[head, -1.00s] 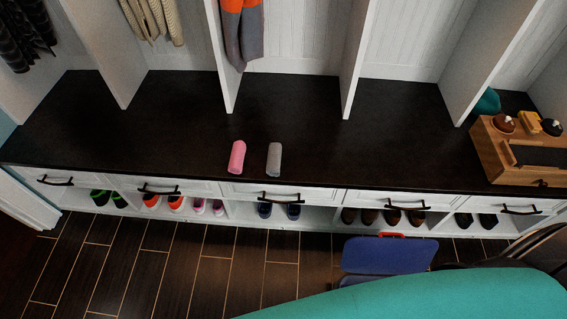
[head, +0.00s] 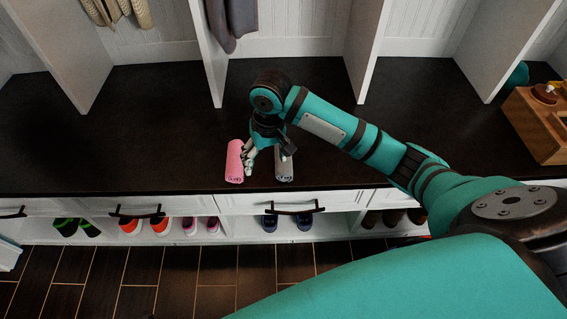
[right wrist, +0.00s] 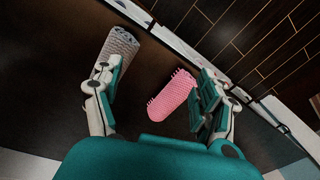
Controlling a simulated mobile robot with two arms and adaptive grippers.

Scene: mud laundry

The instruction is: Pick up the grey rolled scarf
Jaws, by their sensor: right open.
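The grey rolled scarf (head: 285,168) lies on the dark bench top near its front edge, partly hidden by my right gripper in the head view. A pink roll (head: 235,160) lies just left of it. My right gripper (head: 268,155) is open and empty above the two rolls, one finger near the pink roll and the other over the grey scarf. In the right wrist view, the grey scarf (right wrist: 122,46) is by the left finger, and the pink roll (right wrist: 172,97) shows between the fingers of the gripper (right wrist: 158,72). Contact cannot be told. My left gripper is out of view.
White upright dividers (head: 368,60) stand at the back of the bench. A wooden box (head: 540,125) stands at the right. Drawers with black handles and shoes (head: 285,222) are below the front edge. The bench's left part (head: 130,140) is clear.

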